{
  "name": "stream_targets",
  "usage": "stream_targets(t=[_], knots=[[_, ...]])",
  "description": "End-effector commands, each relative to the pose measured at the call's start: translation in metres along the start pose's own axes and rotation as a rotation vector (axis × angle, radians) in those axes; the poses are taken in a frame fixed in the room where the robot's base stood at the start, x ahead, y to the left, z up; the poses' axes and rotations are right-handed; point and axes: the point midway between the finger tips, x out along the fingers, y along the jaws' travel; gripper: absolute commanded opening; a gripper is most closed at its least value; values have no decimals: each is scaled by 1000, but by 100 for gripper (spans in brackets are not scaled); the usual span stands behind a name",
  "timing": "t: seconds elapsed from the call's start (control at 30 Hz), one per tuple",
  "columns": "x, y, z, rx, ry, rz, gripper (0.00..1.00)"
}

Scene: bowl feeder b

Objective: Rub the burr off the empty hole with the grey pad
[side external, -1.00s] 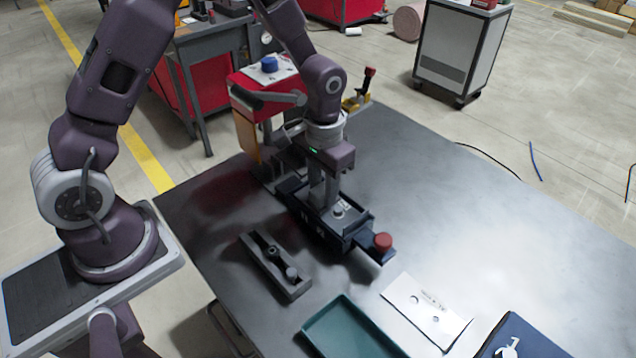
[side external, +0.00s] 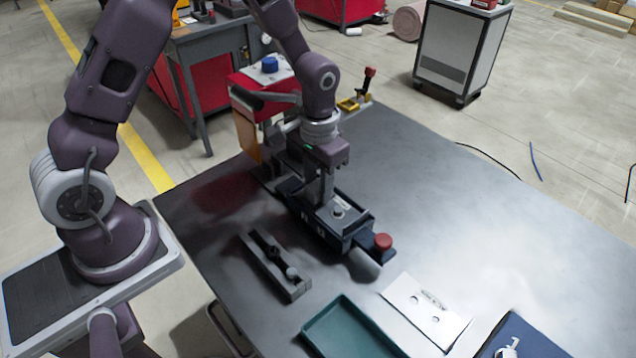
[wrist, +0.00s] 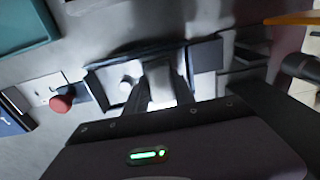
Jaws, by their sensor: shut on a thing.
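My gripper (side external: 318,197) points down over the far end of a dark blue fixture (side external: 357,234) with a pale plate (side external: 350,219) in its top. In the wrist view my gripper (wrist: 163,95) is shut on a pale grey block (wrist: 160,78), apparently the grey pad, at the plate. I cannot tell whether the block touches the plate. A small round pin or knob (side external: 338,212) stands on the plate beside my gripper; it also shows in the wrist view (wrist: 127,84). The empty hole and its burr cannot be made out, and my fingers hide part of the plate.
A red button (side external: 383,241) sits at the fixture's near end. A grey holder (side external: 262,265) with dark parts lies left of it. A teal tray (side external: 318,325), a white card (side external: 425,310) and a dark blue folder (side external: 535,345) lie nearer. The table's right side is clear.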

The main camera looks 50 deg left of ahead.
Motion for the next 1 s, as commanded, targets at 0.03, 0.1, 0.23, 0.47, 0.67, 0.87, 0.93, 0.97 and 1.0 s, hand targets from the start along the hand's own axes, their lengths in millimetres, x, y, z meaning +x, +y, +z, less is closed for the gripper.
stream_targets(t=[0.03,0.1,0.23,0.47,0.67,0.87,0.93,0.97,1.0], knots=[[0,4,0,3,0,0,0],[0,11,0,4,0,0,0],[0,20,0,1,-1,0,0],[0,20,0,0,0,0,0],[0,16,0,-1,0,0,0],[0,-2,0,-2,0,0,0],[0,-5,0,0,0,0,0],[0,-5,0,1,0,0,0],[0,-5,0,2,-1,0,0]])
